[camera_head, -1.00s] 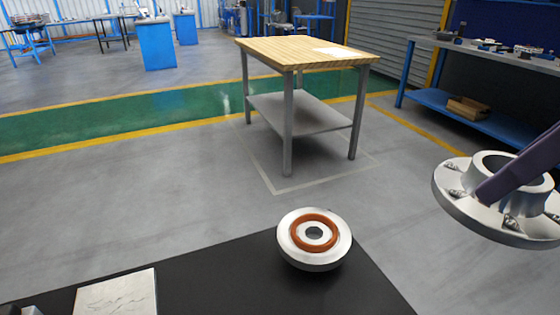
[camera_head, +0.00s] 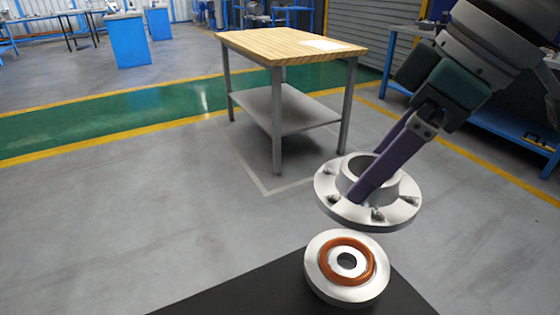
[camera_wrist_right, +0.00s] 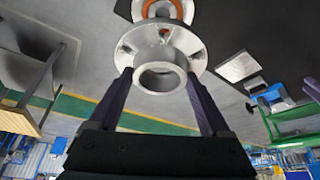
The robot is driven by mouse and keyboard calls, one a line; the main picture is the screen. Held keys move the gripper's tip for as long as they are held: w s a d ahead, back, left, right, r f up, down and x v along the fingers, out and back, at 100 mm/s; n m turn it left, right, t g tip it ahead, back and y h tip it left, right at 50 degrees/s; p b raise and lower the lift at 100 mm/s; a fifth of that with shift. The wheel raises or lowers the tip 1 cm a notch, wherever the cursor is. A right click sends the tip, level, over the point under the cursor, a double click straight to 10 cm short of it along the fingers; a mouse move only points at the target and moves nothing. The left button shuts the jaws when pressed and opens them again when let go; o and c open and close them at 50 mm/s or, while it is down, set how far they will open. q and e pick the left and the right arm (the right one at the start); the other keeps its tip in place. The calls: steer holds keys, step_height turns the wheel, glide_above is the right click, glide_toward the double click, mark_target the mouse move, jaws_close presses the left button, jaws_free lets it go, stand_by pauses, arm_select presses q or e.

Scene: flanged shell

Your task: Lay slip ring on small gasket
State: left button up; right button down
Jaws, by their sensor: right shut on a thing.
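The slip ring, a silver flanged ring with a raised hub (camera_head: 326,188), is held by my right gripper (camera_head: 360,192), whose purple fingers are shut on its hub. It hangs slightly tilted in the air, above and a little behind the small gasket in the head view. The small gasket, an orange-red ring (camera_head: 325,270), lies on a round silver shell (camera_head: 340,293) with a dark centre hole. In the right wrist view the slip ring (camera_wrist_right: 189,43) sits between the fingers (camera_wrist_right: 160,82), and part of the gasket (camera_wrist_right: 184,14) shows beyond it. My left gripper is out of view.
The silver shell stands on a black tabletop (camera_head: 240,296) near its far edge. A wooden-topped table (camera_head: 265,42) stands on the floor farther back. A blue-framed bench (camera_head: 480,122) is at the right. The air around the slip ring is clear.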

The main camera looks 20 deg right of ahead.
step_height(320, 180, down, 8)
steer(key=shift+w+r+b, duration=0.1)
steer(key=shift+b, duration=0.65)
step_height(320, 180, down, 4)
steer(key=shift+a+f+b, duration=0.1)
steer(key=shift+b, duration=0.4)
jaws_free()
steer(key=shift+f, duration=0.1)
